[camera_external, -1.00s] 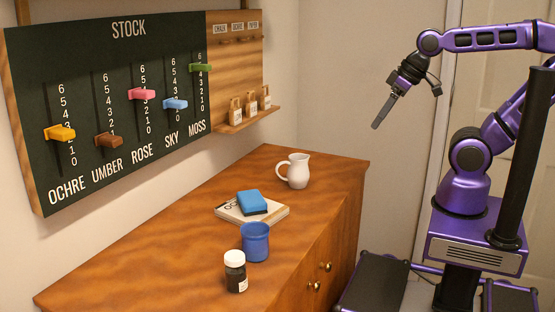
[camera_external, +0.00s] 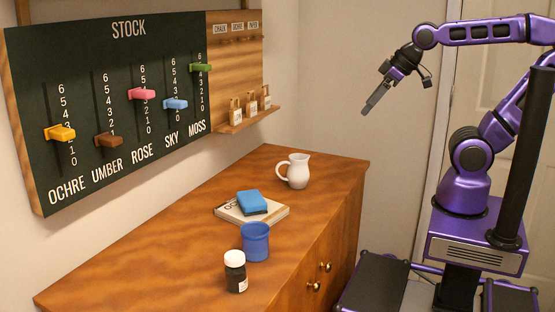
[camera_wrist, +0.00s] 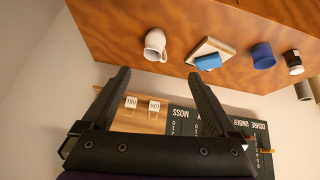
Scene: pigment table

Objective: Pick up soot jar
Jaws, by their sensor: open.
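The soot jar (camera_external: 235,272) is a small dark jar with a white lid, upright near the front edge of the wooden cabinet top. In the wrist view the jar (camera_wrist: 293,62) shows at the right, beside the blue cup. My gripper (camera_external: 366,110) is in the air to the right of and above the cabinet, well apart from the jar. In the wrist view my gripper (camera_wrist: 160,85) shows its two dark fingers wide apart with nothing held between them.
On the cabinet top (camera_external: 150,260) a blue cup (camera_external: 255,242) stands close behind the jar. Farther back are a book (camera_external: 275,216) with a blue sponge (camera_external: 251,203) on it and a white pitcher (camera_external: 294,171). A stock board (camera_external: 100,60) hangs on the wall. The cabinet's left part is clear.

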